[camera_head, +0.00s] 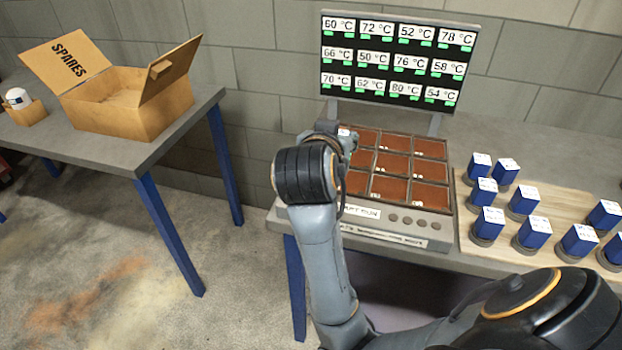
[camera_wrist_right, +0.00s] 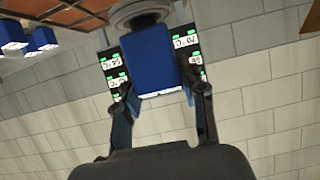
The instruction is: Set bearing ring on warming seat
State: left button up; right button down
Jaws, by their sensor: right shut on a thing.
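My right gripper (camera_wrist_right: 165,95) is shut on a blue block with a grey ring, the bearing ring (camera_wrist_right: 138,14), at its far end. In the head view my right wrist hides most of the gripper and the held part. They are over the back left of the warmer (camera_head: 440,225), a grey unit with a grid of brown seats (camera_head: 390,187). I cannot tell whether the ring touches a seat. Several similar rings with blue labelled blocks (camera_head: 486,222) stand on a wooden board (camera_head: 483,258) at the right. My left gripper is not in view.
A black display (camera_head: 395,62) with temperatures and green marks stands behind the warmer. An open cardboard box marked SPARES (camera_head: 140,110) and a small box with a white item (camera_head: 18,98) sit on the left table (camera_head: 110,155). Bare floor lies between the tables.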

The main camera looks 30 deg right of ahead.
jog(key=shift+w+d, duration=0.15)
jog(key=shift+d, duration=0.1)
jog(key=w+d+f+p, duration=0.1)
jog(key=w+f, duration=0.3)
jog(key=w+d+f+p, duration=0.1)
jog(key=w+f, duration=0.3)
jog(key=w, duration=0.1)
jog(key=w+d+f+p, duration=0.1)
jog(key=w+f, duration=0.3)
jog(key=shift+w+f, duration=0.15)
jog(key=shift+f, duration=0.05)
jog(key=shift+d+f, duration=0.1)
jog(key=shift+f, duration=0.1)
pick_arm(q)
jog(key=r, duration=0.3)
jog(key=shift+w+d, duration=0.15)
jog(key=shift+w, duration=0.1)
pick_arm(e)
jog(key=shift+f, duration=0.1)
